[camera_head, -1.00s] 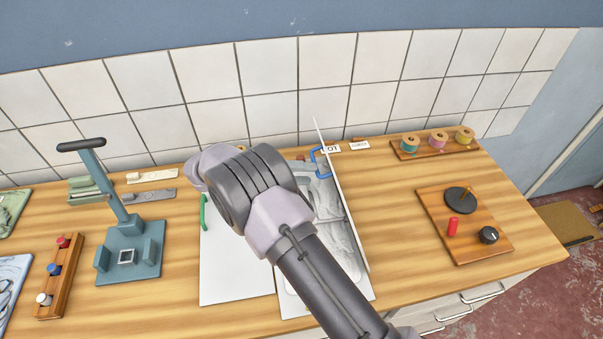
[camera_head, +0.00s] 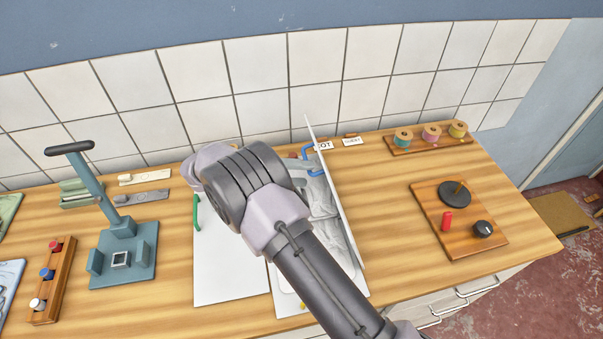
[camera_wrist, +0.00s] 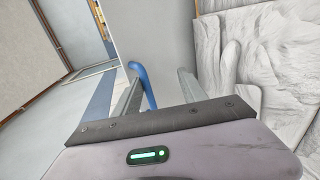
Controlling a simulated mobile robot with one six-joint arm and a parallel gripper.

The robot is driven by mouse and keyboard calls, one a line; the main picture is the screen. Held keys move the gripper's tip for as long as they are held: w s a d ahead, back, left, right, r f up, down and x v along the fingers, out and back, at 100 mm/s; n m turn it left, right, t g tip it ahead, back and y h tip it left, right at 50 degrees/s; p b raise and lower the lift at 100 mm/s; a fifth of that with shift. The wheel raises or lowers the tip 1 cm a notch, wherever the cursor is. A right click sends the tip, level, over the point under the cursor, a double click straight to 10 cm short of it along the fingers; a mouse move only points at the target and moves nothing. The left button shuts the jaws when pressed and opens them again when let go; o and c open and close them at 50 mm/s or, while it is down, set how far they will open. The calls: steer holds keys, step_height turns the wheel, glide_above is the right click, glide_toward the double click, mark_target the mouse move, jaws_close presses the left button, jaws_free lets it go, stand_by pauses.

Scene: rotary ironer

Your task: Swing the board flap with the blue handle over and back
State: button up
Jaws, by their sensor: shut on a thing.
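The board flap (camera_head: 336,205) stands almost upright, seen nearly edge-on in the head view. Its blue handle (camera_head: 312,158) is near its far end. In the wrist view the pale flap face (camera_wrist: 158,35) rises behind the blue handle (camera_wrist: 142,82). My gripper (camera_wrist: 158,88) is shut on the blue handle, with one finger on each side. In the head view my arm hides most of the gripper. A grey, wrinkled cloth-like surface (camera_head: 322,203) lies beside the flap on its left; it also shows in the wrist view (camera_wrist: 275,60).
A white board (camera_head: 225,260) with a green handle (camera_head: 196,212) lies flat to the left. A blue-grey press (camera_head: 122,250) stands farther left. A wooden board with a knob (camera_head: 460,240) and a spool rack (camera_head: 430,144) are on the right. Counter between is clear.

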steer(key=shift+a, duration=0.15)
steer(key=p+v, duration=0.1)
steer(key=v, duration=1)
steer(key=shift+a+p, duration=0.4)
steer(key=shift+d+r, duration=0.1)
steer(key=shift+r, duration=0.1)
steer(key=d+r+g+y+b, duration=0.2)
steer(key=d+r+y+b, duration=0.1)
steer(key=d+r, duration=0.6)
steer(key=s+d+r+g+y+b, duration=0.1)
steer(key=s+d+r+y+b, duration=0.2)
steer(key=s+d+y, duration=0.45)
steer(key=s+d+f+m+t+y+b, duration=0.1)
steer(key=s+f+m+t+y+b, duration=0.1)
steer(key=s, duration=0.7)
steer(key=s+d+f+m+t+y+b, duration=0.2)
steer(key=s+m+t+y+b, duration=0.1)
steer(key=s, duration=0.6)
steer(key=shift+d+f+m+t+y, duration=0.25)
steer(key=shift+f+m+t+y, duration=0.2)
steer(key=shift+m, duration=0.35)
